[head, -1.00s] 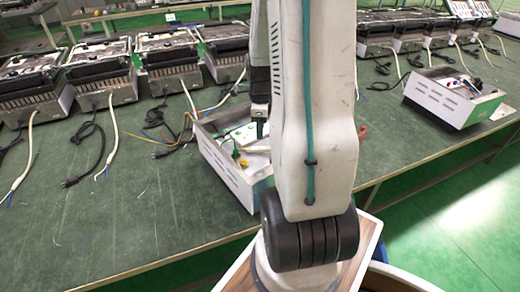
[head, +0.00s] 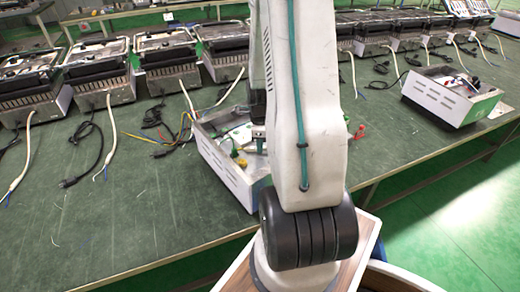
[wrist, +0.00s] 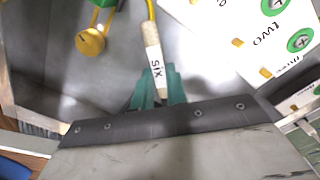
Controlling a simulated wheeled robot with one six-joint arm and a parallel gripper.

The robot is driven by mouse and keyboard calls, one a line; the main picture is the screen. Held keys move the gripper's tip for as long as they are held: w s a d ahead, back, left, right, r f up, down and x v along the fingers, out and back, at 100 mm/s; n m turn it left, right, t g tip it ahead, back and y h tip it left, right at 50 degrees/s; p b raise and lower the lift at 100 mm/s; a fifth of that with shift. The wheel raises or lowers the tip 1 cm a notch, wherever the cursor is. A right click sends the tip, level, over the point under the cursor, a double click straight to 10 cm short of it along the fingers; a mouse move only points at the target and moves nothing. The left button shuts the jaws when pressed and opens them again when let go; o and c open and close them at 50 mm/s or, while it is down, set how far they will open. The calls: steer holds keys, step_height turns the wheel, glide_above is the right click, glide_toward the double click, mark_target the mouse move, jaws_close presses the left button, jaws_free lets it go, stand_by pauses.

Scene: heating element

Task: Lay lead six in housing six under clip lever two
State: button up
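Lead six (wrist: 155,62) has a yellow wire, a tan sleeve and a white tag reading "six". It runs between the teal fingers of my gripper (wrist: 158,86), which are closed on its tagged part. To its right in the wrist view is a white terminal block (wrist: 238,22) with orange levers, green round screws and printed "two". Clip lever two (wrist: 223,2) appears to be the orange piece near that word. Housing six cannot be made out. In the head view my gripper (head: 258,132) is inside an open metal box (head: 225,178), partly hidden by my arm.
A yellow round part (wrist: 91,41) on a yellow wire lies left of the lead. Loose wires (head: 183,130) spread behind the box. Several grill units (head: 100,70) line the bench's back. Another open box (head: 455,97) stands at right. The green bench top (head: 130,215) is clear in front.

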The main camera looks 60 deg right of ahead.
steer(key=shift+r, duration=0.1)
jaws_close()
step_height(320, 180, up, 10)
